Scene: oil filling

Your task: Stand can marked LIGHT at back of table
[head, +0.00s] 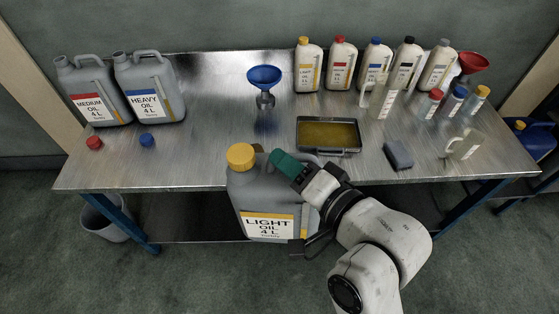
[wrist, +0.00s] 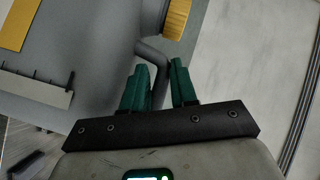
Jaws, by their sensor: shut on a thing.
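The grey can marked LIGHT OIL 4 L (head: 266,200) has a yellow cap (head: 241,157) and hangs upright in front of the table's near edge. My gripper (head: 282,162) has green fingers and is shut on the can's handle at its top right. In the wrist view the green fingers (wrist: 160,82) sit either side of the grey handle, beside the can's body (wrist: 95,40) and its yellow cap (wrist: 177,18).
Grey cans marked MEDIUM (head: 88,88) and HEAVY (head: 148,85) stand at the back left. A blue funnel (head: 264,78) stands mid-table, with an oil tray (head: 328,120) to its right. Several bottles (head: 340,65) line the back right. Red (head: 94,143) and blue (head: 147,140) caps lie at front left.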

